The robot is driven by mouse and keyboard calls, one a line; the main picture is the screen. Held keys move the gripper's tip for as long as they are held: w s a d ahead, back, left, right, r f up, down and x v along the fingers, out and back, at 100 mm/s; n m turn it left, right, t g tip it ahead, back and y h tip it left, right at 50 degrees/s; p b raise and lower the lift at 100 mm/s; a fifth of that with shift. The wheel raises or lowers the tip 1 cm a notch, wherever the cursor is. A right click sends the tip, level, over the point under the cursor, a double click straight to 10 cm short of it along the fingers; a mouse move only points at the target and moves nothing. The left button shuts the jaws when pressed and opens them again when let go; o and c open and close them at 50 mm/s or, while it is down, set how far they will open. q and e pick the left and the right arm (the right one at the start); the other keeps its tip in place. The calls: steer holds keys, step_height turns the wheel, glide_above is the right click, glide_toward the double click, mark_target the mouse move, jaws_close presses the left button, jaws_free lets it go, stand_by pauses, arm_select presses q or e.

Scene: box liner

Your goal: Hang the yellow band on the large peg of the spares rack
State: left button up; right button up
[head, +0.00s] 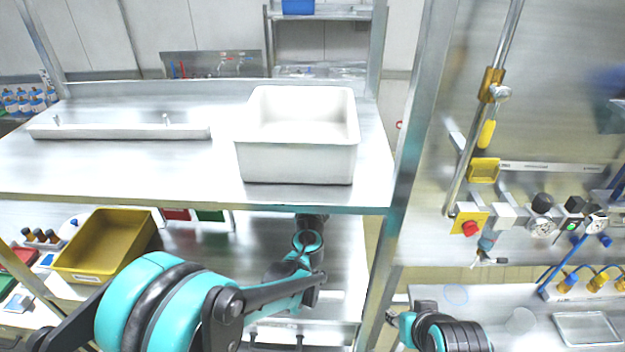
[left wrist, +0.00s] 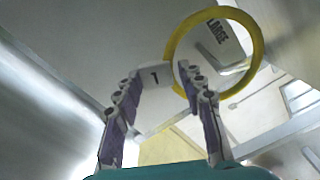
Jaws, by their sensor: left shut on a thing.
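The yellow band (left wrist: 257,48) is a thin round ring in the left wrist view. My left gripper (left wrist: 158,72) is shut on the band's near left edge, at the right fingertip. The ring stands out beyond the fingers to the upper right. A pale label reading LARGE (left wrist: 217,32) shows through the ring; no peg is clear there. In the head view my left arm reaches in under the shelf, and its gripper and the band are hidden. My right arm's links show at the bottom, but its gripper is not in view.
A white bin (head: 297,160) and a long white bar with two small uprights (head: 120,132) stand on the metal shelf (head: 190,175). A yellow-brown bin (head: 90,262) sits below at left. A metal post (head: 408,160) stands right of the shelf. A panel with valves hangs at right.

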arm_select(q)
steer(key=shift+w+f+b, duration=0.1)
steer(key=shift+f+b, duration=1.25)
steer(key=shift+f, duration=0.3)
steer(key=o, duration=1.8)
steer(key=shift+s+b, duration=0.35)
steer(key=shift+s, duration=4.65)
